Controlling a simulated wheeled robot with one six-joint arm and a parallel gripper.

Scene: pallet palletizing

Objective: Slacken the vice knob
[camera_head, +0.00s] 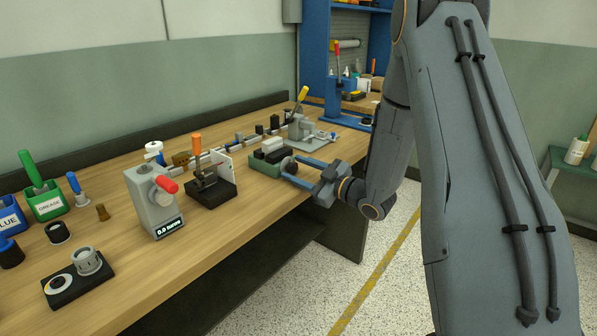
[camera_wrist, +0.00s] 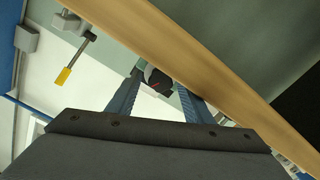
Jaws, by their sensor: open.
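The vice (camera_head: 264,166) is a low green body with dark and pale blocks on top, near the front edge of the bench. Its round grey knob (camera_head: 288,164) faces the bench's front edge. My gripper (camera_head: 290,168) reaches in from the right with its two blue fingers apart, one on each side of the knob. In the wrist view the dark round knob with a red mark (camera_wrist: 157,82) lies between the fingertips of my gripper (camera_wrist: 160,84). The fingers look open around it; whether either touches it I cannot tell. The vice body is mostly hidden in the wrist view.
On the wooden bench (camera_head: 225,231), a grey lever press (camera_head: 301,128) stands behind the vice and a dark toggle clamp fixture (camera_head: 208,188) to its left. A grey torque tester (camera_head: 154,203) stands farther left. Open floor (camera_head: 310,283) lies before the bench.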

